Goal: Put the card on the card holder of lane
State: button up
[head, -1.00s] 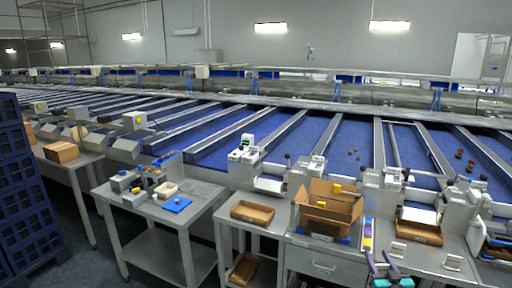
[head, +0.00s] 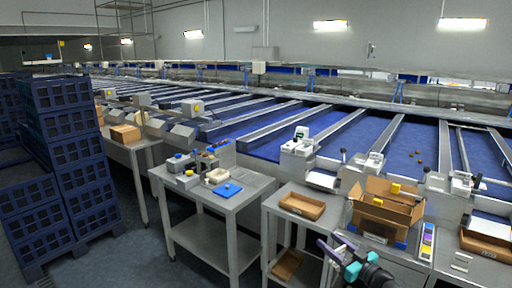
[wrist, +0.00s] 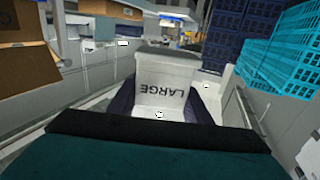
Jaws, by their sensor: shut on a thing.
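A white card (wrist: 165,82) printed LARGE shows upside down in the middle of the wrist view. My gripper (wrist: 163,104) is shut on it, with a dark finger on each side of its lower part. In the head view my gripper (head: 338,250) is at the bottom, in front of the tables and left of the open carton. A small white stand (head: 460,262), perhaps a card holder, is on the grey worktop at the lower right. I cannot tell which lane it belongs to.
An open carton (head: 385,212) and a shallow brown tray (head: 302,205) stand on the tables. A steel cart (head: 212,195) holds tools and a blue pad. Stacked dark blue crates (head: 75,150) fill the left. Blue lanes (head: 345,138) run behind. Floor between crates and cart is clear.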

jog(key=s+a+f+n+g+y, duration=0.1)
jog(key=s+a+n+g+y, duration=0.3)
jog(key=a, duration=0.5)
jog(key=shift+s+a+f+n+g+y, duration=0.25)
jog(key=shift+s+n+g+y, duration=0.2)
jog(key=shift+s+y, duration=0.3)
jog(key=shift+w, duration=0.1)
